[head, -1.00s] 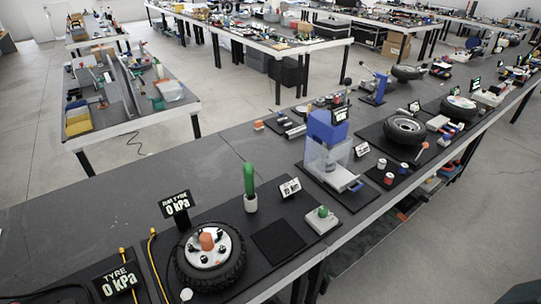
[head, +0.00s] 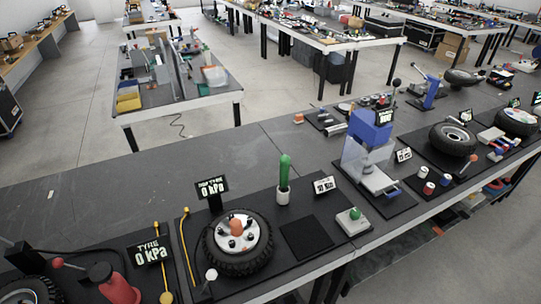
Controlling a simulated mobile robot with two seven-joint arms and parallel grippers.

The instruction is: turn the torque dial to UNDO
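A small pale box with a green knob (head: 354,214) sits on a black mat near the table's front edge, right of the centre. It looks like the torque dial, but its markings are too small to read, so I cannot tell its setting. Neither of my grippers is in view.
A blue-topped clear machine (head: 369,150) stands to the right. Another tyre (head: 453,140) lies farther right.

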